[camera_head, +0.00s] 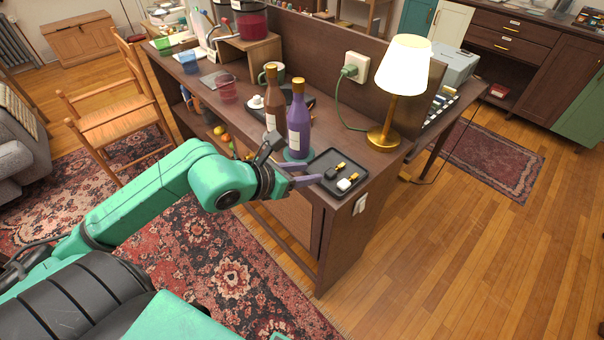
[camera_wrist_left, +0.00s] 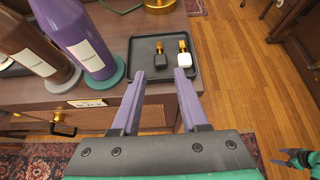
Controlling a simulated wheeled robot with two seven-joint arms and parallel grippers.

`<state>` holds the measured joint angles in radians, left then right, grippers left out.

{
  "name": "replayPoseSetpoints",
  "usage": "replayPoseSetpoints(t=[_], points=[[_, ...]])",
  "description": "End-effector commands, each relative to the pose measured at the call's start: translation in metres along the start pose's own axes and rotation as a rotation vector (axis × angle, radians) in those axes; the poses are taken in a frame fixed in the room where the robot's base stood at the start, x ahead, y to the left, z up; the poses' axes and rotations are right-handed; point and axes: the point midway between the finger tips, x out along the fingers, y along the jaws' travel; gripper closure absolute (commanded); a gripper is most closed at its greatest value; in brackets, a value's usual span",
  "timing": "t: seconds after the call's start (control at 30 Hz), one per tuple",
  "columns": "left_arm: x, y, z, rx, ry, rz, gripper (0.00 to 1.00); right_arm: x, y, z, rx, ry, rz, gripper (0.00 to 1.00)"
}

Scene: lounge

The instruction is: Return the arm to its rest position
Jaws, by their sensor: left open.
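My left arm (camera_head: 150,190) reaches from the lower left to the near end of the brown desk (camera_head: 372,188). My left gripper (camera_head: 308,174) is at the near edge of a dark tray (camera_head: 325,160). In the left wrist view the gripper (camera_wrist_left: 160,95) has its two purple fingers apart with nothing between them. A black gold-topped item (camera_wrist_left: 159,55) and a white gold-topped item (camera_wrist_left: 184,58) lie in the tray beyond the fingertips. A small green and dark part (camera_wrist_left: 300,158) at the lower right may be my right gripper; its jaws are unclear.
A purple bottle (camera_head: 298,125) on a green coaster and a brown bottle (camera_head: 273,100) stand just beyond my left gripper. A wooden chair (camera_head: 115,110) stands at left. Open rug (camera_head: 205,265) lies below the arm.

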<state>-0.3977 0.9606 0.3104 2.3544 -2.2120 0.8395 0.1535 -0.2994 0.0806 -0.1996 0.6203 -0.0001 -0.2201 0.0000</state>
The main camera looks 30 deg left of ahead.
Motion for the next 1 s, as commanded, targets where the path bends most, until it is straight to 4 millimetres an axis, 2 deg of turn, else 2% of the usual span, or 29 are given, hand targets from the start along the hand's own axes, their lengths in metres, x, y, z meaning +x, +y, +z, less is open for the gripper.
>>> replayPoseSetpoints(t=[0.17,0.6,0.67,0.73,0.77,0.8,0.87,0.9,0.93,0.97,1.0], points=[[-0.012,-0.001,0.000,0.003,0.001,0.000,0.56,0.002,-0.001,0.000,0.000,0.000,-0.001,0.21],[-0.013,-0.001,0.001,0.003,-0.002,-0.001,0.56,0.002,-0.001,0.001,0.000,-0.001,-0.002,0.21],[-0.013,-0.005,0.004,-0.014,-0.017,-0.019,0.56,0.002,-0.001,0.001,0.000,-0.001,-0.002,0.21],[-0.016,-0.022,0.016,-0.089,-0.082,-0.093,0.56,0.002,-0.001,0.001,0.000,-0.001,-0.002,0.21],[-0.020,-0.033,0.027,-0.148,-0.133,-0.144,0.56,0.002,-0.001,0.001,0.000,-0.001,-0.002,0.21],[-0.028,-0.048,0.047,-0.261,-0.226,-0.227,0.56,0.002,-0.001,0.001,0.000,-0.001,-0.002,0.21],[-0.051,-0.058,0.088,-0.500,-0.411,-0.354,0.56,0.002,-0.001,0.001,0.000,-0.001,-0.002,0.21],[-0.069,-0.049,0.115,-0.698,-0.547,-0.418,0.56,0.002,-0.002,0.001,0.000,-0.001,-0.002,0.21],[-0.083,-0.033,0.131,-0.860,-0.649,-0.448,0.56,0.002,-0.002,0.001,0.000,-0.001,-0.002,0.21],[-0.094,-0.012,0.140,-1.025,-0.744,-0.460,0.56,0.002,-0.002,0.001,0.000,-0.001,-0.002,0.21],[-0.105,0.023,0.143,-1.254,-0.861,-0.448,0.56,0.002,-0.001,0.001,0.000,-0.001,-0.002,0.21]])
